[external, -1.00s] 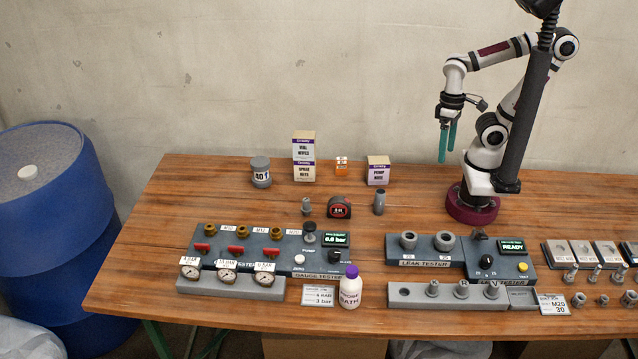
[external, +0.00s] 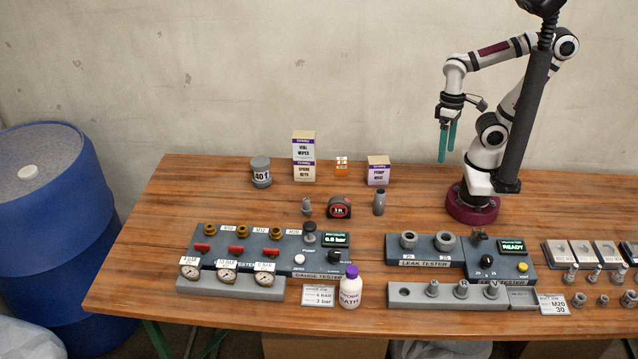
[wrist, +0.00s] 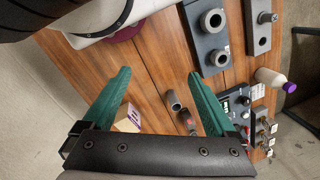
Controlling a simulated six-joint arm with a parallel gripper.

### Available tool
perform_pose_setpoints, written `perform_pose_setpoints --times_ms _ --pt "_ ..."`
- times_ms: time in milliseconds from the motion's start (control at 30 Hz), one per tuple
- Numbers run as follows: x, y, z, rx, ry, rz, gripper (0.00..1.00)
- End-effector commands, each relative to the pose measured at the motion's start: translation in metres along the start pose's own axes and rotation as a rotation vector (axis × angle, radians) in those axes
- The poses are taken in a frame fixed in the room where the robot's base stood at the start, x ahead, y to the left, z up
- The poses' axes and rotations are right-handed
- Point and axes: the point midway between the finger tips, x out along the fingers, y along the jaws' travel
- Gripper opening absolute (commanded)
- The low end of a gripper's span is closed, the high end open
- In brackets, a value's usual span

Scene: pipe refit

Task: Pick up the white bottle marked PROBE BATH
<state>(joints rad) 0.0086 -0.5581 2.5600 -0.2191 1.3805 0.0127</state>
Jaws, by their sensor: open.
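The white bottle marked PROBE BATH (external: 350,291), with a purple cap, stands upright near the table's front edge, right of a small job card. In the wrist view the white bottle (wrist: 270,78) shows at the right, its purple cap toward the right edge. My gripper (external: 446,158) hangs above the back of the table, far from the bottle and up to its right. Its two green fingers are apart in the wrist view (wrist: 163,85), with nothing held between them.
The gauge tester (external: 270,252) stands left of and behind the bottle. The leak tester (external: 425,250) and a grey rail with fittings (external: 462,296) are to its right. A tape measure (external: 339,208), a grey cylinder (external: 379,202) and boxes (external: 304,158) stand farther back.

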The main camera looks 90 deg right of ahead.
Motion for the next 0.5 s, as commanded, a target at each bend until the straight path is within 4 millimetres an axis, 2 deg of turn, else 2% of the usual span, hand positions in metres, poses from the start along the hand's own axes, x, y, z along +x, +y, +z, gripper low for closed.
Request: perform_pose_setpoints --times_ms 300,367,400,467,500 --pt "0.003 -0.002 -0.005 -0.019 0.011 0.001 1.0" --pt "0.011 -0.01 -0.02 -0.077 0.048 0.004 1.0" --pt "0.019 -0.021 -0.037 -0.14 0.093 0.002 1.0" --pt "0.038 -0.047 -0.066 -0.261 0.183 -0.013 1.0" --pt "0.052 -0.069 -0.084 -0.348 0.254 -0.034 1.0"
